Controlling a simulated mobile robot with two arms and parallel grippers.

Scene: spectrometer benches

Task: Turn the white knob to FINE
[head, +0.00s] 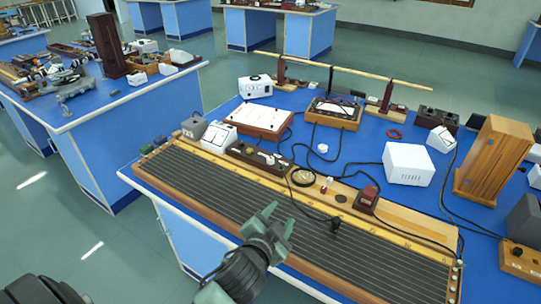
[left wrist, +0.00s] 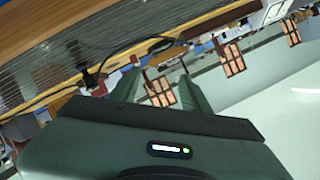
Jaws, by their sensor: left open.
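A small white round piece (head: 322,148), perhaps the white knob, sits on the blue bench top behind the long wired board; it is too small to read any FINE mark or its setting. My left gripper (head: 279,217) is open and empty, above the front part of the long board, apart from the white piece and nearer to me. In the left wrist view its two fingers (left wrist: 173,92) point away with nothing between them. My right gripper is not in view.
The long board with parallel wires (head: 240,190) fills the bench front, with a black slider (head: 334,224) just right of my gripper. A white box (head: 408,164), a wooden cabinet (head: 493,160) and loose black cables crowd the right. Floor shows at left.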

